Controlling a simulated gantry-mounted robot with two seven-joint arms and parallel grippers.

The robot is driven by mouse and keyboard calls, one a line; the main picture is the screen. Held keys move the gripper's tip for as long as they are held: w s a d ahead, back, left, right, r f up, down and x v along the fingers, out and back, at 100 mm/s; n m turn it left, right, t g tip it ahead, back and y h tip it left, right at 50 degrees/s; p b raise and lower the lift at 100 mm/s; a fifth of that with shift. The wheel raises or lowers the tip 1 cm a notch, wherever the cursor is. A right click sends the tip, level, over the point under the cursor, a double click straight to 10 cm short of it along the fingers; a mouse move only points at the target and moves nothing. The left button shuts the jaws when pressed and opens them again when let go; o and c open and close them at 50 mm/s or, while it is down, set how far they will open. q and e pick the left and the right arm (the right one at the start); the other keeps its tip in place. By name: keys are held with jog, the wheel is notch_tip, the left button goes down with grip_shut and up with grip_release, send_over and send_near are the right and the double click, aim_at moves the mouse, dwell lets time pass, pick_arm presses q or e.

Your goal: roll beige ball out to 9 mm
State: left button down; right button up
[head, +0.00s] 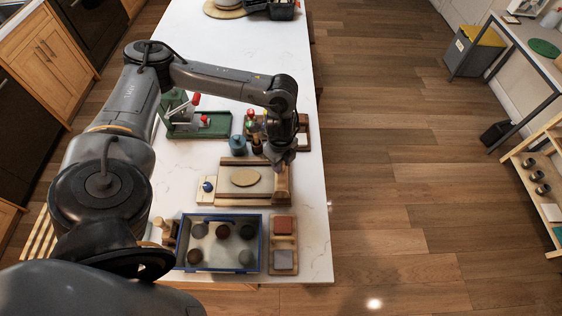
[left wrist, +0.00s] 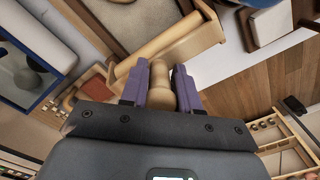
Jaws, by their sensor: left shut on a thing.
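A flat oval slab of beige clay (head: 245,177) lies on the pale face of a wooden rolling board (head: 225,202). My left gripper (head: 281,163) is over the board's right end. In the left wrist view its purple fingers (left wrist: 170,90) are shut on a light wooden handle, which looks like part of the rolling pin (left wrist: 154,48). The pin also shows at the board's right end in the head view (head: 281,187). The slab's thickness cannot be read. My right gripper is not in view.
A blue-rimmed tray (head: 262,243) with several dark and grey balls stands in front of the board. A wooden holder with red and grey blocks (head: 284,225) is beside it. A green press (head: 213,131) and small bottles (head: 237,144) stand behind. A blue knob (head: 208,186) is at the board's left.

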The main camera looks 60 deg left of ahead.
pick_arm(q)
jog(key=shift+f, duration=0.25)
dwell(0.6)
jog(key=c, duration=0.8)
grip_release()
jog(key=shift+o, duration=0.2)
